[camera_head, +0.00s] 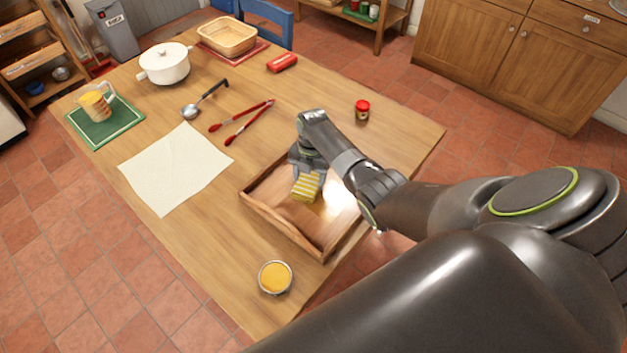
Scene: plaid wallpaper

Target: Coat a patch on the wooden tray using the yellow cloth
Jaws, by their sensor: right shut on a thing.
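The wooden tray (283,220) lies at the right front part of the table, its far right side partly hidden by my right arm. My right gripper (307,173) is over the tray, pointing down, shut on the yellow cloth (306,187). The cloth looks folded and has pale stripes. It is at or just above the tray floor; I cannot tell whether it touches. A bright sheen shows on the tray floor to the right of the cloth. My left gripper is not in view.
A round tin with yellow contents (275,277) stands near the tray's front corner. Red tongs (243,121), a white cloth (175,168), a ladle (203,100), a red-lidded jar (362,109), a white pot (165,64) and a green mat (125,125) with a mug surround it.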

